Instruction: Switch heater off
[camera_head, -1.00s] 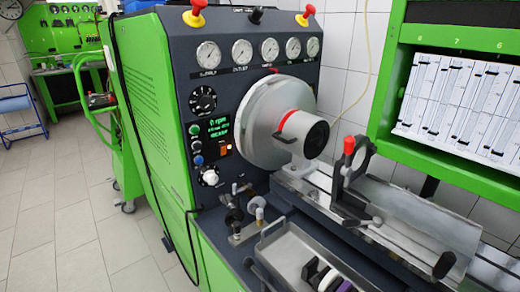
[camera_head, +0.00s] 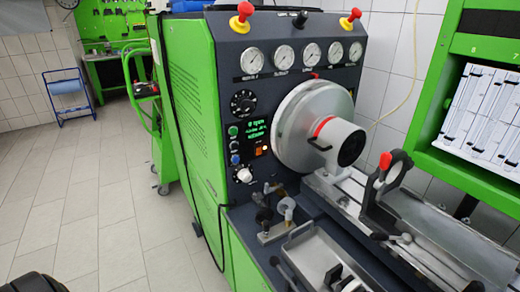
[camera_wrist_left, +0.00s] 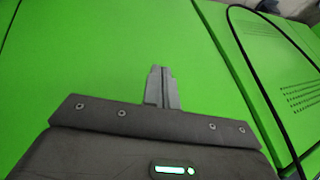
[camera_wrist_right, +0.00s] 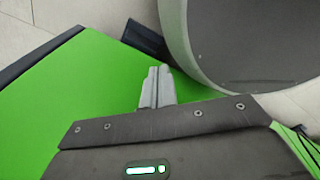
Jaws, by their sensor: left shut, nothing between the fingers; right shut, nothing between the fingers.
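The test bench's control panel stands in the head view. Green, dark and blue buttons (camera_head: 234,145) run down the panel's left side, with a white knob (camera_head: 244,175) below and a black dial (camera_head: 243,102) above. My left gripper (camera_wrist_left: 162,86) is shut and empty in its wrist view, over green panels. My right gripper (camera_wrist_right: 155,86) is shut and empty in its wrist view. Neither gripper's fingers show in the head view.
A silver drum (camera_head: 310,125) projects right of the panel. Valve fittings (camera_head: 273,215) and a metal tray (camera_head: 315,258) lie below. A black cable (camera_head: 180,130) hangs along the bench's green side. Tiled floor (camera_head: 95,215) is open on the left.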

